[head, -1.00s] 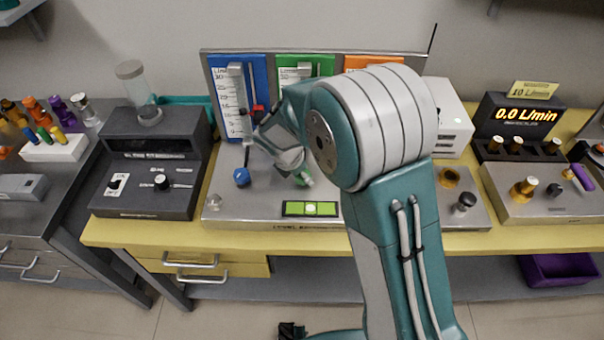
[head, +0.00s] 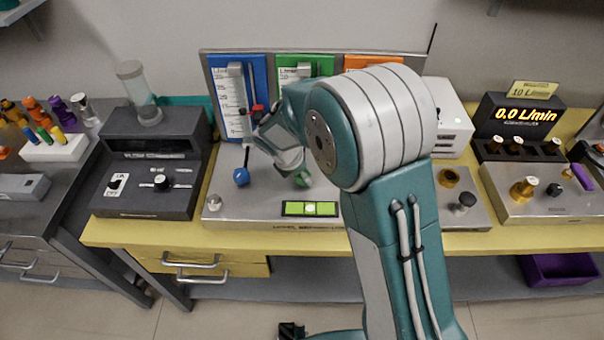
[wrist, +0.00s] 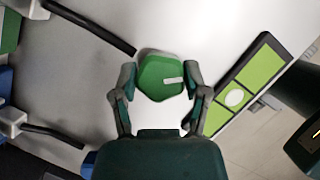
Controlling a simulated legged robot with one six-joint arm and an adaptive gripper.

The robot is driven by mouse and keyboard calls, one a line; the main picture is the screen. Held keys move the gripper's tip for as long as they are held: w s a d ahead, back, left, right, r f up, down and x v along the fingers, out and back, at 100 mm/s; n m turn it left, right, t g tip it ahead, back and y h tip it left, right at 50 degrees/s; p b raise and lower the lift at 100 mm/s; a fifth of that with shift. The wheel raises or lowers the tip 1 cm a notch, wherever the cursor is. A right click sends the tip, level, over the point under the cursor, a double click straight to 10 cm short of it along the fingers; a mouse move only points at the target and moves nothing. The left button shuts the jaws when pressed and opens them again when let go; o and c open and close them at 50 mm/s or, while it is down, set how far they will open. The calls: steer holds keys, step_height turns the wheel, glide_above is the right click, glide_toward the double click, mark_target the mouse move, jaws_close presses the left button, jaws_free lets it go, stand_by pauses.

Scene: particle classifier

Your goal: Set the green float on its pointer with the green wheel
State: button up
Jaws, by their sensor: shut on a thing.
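The green wheel (wrist: 160,76) sits between the two fingers of my gripper (wrist: 162,92) in the wrist view, and the fingers are shut on its sides. A pale mark lies on the wheel's face. In the head view the green wheel (head: 301,178) shows small below my wrist, and my gripper is largely hidden behind my own arm. The green flowmeter panel (head: 306,60) stands at the back, with only its upper part in view. The green float and its pointer cannot be made out, as my arm covers the lower part of that panel.
The blue panel (head: 239,135) stands to the left, with the blue wheel (head: 241,177) in front. The orange panel (head: 374,66) is partly behind my arm. A green level (head: 310,209) lies at the bench's front. A dark device (head: 150,180) stands further left.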

steer(key=shift+w+r, duration=0.15)
steer(key=shift+w, duration=0.05)
steer(key=o, duration=1)
steer(key=shift+o, duration=0.8)
steer(key=shift+s, duration=0.1)
steer(key=v, duration=1.1)
steer(key=shift+a+r, duration=0.15)
steer(key=shift+r, duration=0.2)
steer(key=shift+f, duration=0.1)
